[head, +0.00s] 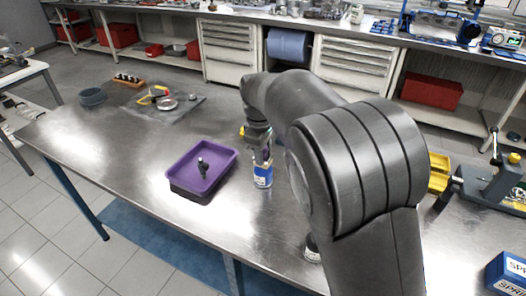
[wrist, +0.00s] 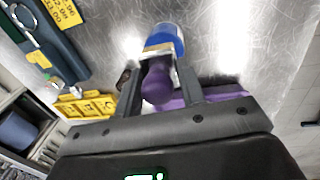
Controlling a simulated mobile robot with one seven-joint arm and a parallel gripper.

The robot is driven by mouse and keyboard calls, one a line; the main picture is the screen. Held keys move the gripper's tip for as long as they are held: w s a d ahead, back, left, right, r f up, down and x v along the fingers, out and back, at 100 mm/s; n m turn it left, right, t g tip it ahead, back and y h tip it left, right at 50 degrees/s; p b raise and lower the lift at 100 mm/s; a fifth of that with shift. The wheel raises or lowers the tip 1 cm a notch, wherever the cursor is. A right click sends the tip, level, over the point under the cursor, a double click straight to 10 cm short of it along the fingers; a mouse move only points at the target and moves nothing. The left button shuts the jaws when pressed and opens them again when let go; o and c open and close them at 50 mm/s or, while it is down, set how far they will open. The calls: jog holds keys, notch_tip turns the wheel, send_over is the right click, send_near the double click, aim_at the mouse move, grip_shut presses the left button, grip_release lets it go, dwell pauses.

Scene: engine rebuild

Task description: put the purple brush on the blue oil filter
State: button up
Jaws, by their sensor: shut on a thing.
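The purple brush (wrist: 158,88) is between the two fingers of my gripper (wrist: 160,68) in the wrist view, its pale end pointing away from the palm. The gripper is shut on it. The blue oil filter (wrist: 168,36) lies just beyond the brush in the wrist view, partly covered by it. In the head view the blue and white oil filter (head: 263,179) stands upright on the metal table, directly below my gripper (head: 260,150). I cannot tell whether the brush touches the filter. The brush is hard to make out in the head view.
A purple tray (head: 181,185) holding a small dark part (head: 202,167) sits just left of the filter. Yellow bins (head: 438,170) are on the right, behind my arm. A flat mat with tools (head: 185,110) lies at the far left. The table front left is clear.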

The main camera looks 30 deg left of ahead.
jog(key=o, duration=1.2)
jog(key=shift+f, duration=0.15)
jog(key=r, duration=0.4)
jog(key=s+r, duration=0.1)
jog(key=r, duration=0.7)
jog(key=shift+s+r, duration=0.1)
jog(key=shift+s, duration=0.05)
